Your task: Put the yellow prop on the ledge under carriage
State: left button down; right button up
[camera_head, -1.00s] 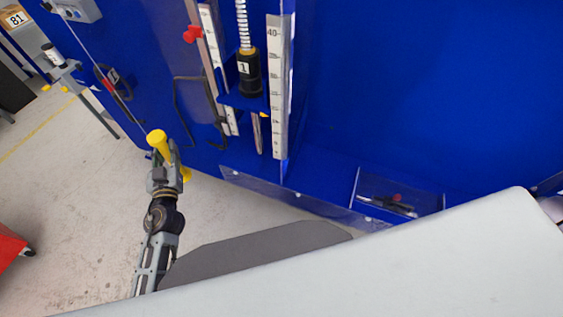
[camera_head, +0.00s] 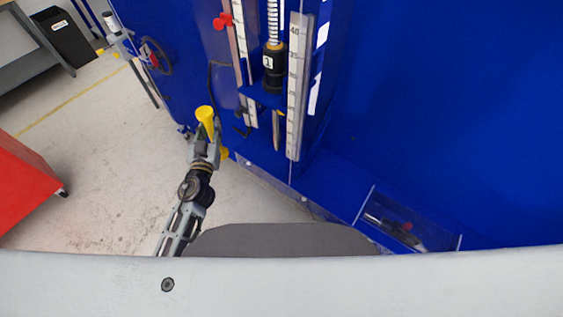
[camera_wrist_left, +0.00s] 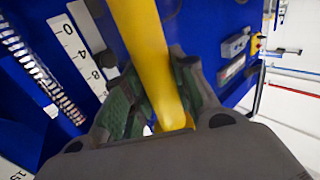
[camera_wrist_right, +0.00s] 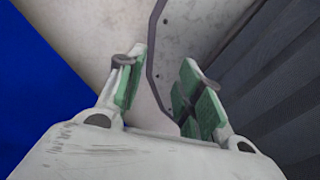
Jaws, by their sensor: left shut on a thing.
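The yellow prop (camera_head: 206,121) is held upright in my left gripper (camera_head: 207,145), which is shut on it. In the left wrist view the prop (camera_wrist_left: 143,50) stands between the green finger pads of the gripper (camera_wrist_left: 157,105). The carriage (camera_head: 273,68), a black cylinder marked 1 below a spring, sits on a blue bracket between two rulers. The prop is left of the carriage and apart from it. The ledge (camera_head: 284,165) is the blue base strip below the carriage. My right gripper (camera_wrist_right: 155,90) is open and empty in the right wrist view.
Rulers (camera_head: 298,85) flank the carriage, with a red knob (camera_head: 222,21) at the upper left. A clear-walled bin (camera_head: 410,222) with small parts sits at the right of the base. A red cabinet (camera_head: 22,185) stands on the floor at left.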

pick_arm(q)
jog(key=shift+r, duration=0.15)
pick_arm(e)
jog(key=shift+o, duration=0.5)
jog(key=shift+d, duration=0.15)
pick_arm(q)
jog(key=shift+d+r+h, duration=0.15)
jog(key=shift+d+h, duration=0.15)
jog(key=s+d+m+g+h+b, duration=0.65)
jog(key=d+m+h, duration=0.4)
jog(key=h, duration=0.25)
jog(key=s+m+g+h+b, duration=0.2)
jog(key=s+g, duration=0.4)
jog(key=s, duration=0.3)
jog(key=shift+a+m+h+b, duration=0.45)
jog(key=shift+m+h, duration=0.35)
jog(key=shift+m, duration=0.15)
pick_arm(e)
jog(key=w+d+f, duration=0.1)
jog(key=d+f, duration=0.4)
jog(key=f, duration=0.4)
jog(key=shift+w+h, duration=0.25)
jog(key=shift+h, duration=0.05)
jog(key=shift+a+f, duration=0.1)
jog(key=shift+a, duration=0.05)
